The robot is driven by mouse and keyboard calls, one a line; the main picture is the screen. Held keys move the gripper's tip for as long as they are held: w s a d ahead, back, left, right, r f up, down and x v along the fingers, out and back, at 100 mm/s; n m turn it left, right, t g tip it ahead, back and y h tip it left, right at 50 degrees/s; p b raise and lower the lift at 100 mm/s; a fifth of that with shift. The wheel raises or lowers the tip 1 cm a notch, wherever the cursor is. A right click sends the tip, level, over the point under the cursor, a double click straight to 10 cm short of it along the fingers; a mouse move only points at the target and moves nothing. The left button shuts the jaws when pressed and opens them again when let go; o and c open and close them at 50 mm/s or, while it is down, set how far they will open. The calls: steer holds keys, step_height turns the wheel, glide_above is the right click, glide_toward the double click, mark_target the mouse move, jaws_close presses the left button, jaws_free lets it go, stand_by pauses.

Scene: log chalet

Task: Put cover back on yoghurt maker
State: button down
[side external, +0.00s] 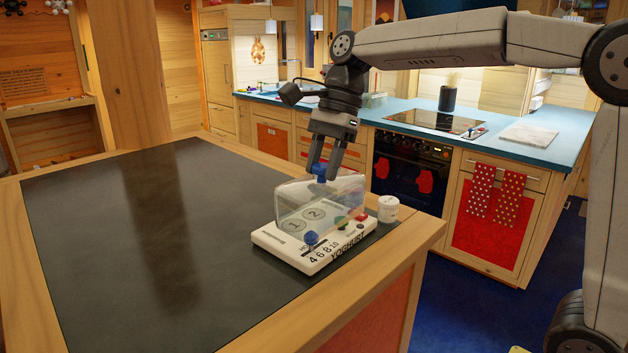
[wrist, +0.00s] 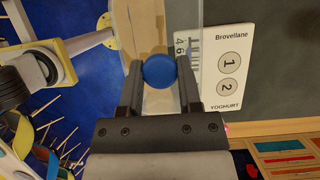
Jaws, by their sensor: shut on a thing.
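The yoghurt maker (side external: 318,258) is a white base on the dark worktop, with a blue knob, a green and a red button and printed numbers. My gripper (side external: 320,177) is shut on the blue knob of the clear cover (side external: 345,195), which it holds upright over the base. In the wrist view the round blue knob (wrist: 159,70) sits between the fingertips. The cover's clear wall extends around it, and part of the white base (wrist: 228,85) shows to the right, marked 1 and 2. I cannot tell whether the cover's lower edge touches the base.
A small white lidded jar (side external: 388,208) stands close to the right end of the base, near the worktop's edge. The dark worktop (side external: 150,240) is clear to the left. A blue kitchen counter (side external: 560,140) with a hob lies behind, across a gap.

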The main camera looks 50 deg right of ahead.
steer(key=w+d+r, duration=0.1)
steer(key=d+r, duration=0.1)
steer(key=d, duration=0.7)
steer(key=shift+w+d, duration=0.2)
steer(key=shift+d, duration=0.1)
steer(key=shift+w+f, duration=0.1)
steer(key=w+d+f, duration=0.1)
steer(key=w+f, duration=0.8)
steer(key=w, duration=0.4)
steer(key=shift+w+f, duration=0.15)
steer(key=shift+w+f, duration=0.15)
steer(key=shift+f, duration=0.8)
steer(key=shift+w+f, duration=0.1)
steer(key=shift+f, duration=0.8)
